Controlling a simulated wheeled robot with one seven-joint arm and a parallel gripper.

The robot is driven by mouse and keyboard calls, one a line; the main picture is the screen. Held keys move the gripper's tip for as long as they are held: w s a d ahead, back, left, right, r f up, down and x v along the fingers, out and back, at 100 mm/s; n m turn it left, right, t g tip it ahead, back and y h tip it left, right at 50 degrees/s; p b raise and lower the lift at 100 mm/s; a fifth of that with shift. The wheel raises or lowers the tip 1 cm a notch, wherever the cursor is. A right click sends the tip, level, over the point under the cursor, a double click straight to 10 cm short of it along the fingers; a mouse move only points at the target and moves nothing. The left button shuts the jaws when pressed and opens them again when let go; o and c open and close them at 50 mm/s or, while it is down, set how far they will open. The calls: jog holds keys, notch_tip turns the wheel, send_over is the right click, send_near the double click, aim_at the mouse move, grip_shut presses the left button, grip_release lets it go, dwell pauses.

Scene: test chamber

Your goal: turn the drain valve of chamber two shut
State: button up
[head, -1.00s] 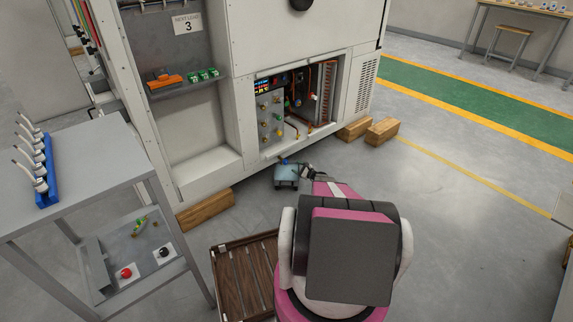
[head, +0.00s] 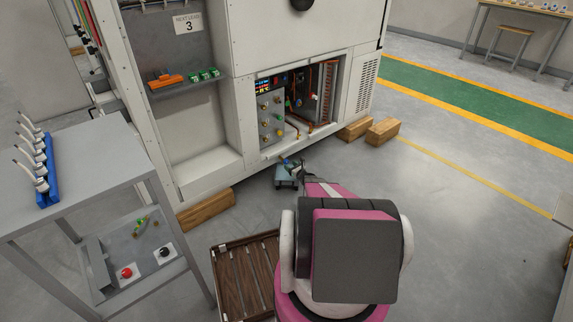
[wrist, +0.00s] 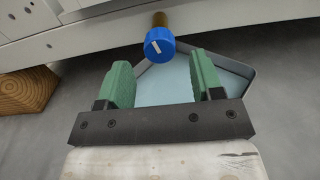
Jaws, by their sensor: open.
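A blue round knob (wrist: 159,44) with a short white mark sits on a brass stem (wrist: 159,19) at the lower edge of the white chamber. The white mark is slanted. In the head view the knob (head: 284,160) is small, low at the chamber's front. My gripper (wrist: 162,78) is open, with its green finger pads to either side and nothing between them. In the wrist view the knob is just beyond the fingertips, roughly centred between them. My gripper is small and partly hidden by my arm in the head view (head: 297,169). No chamber number two is readable.
A shallow tray (wrist: 240,66) with a pale blue inside is on the floor below the knob. Wooden blocks (head: 206,210) stand under the chamber's edge. A grey cart (head: 95,150) is at left, and a slatted wooden platform (head: 235,275) lies in front.

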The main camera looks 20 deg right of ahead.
aim_at(287, 163)
jog(key=x, duration=0.4)
jog(key=shift+w, duration=0.2)
jog(key=c, duration=0.9)
jog(key=shift+m, duration=1.5)
jog(key=o, duration=0.9)
jog(key=shift+s, duration=0.15)
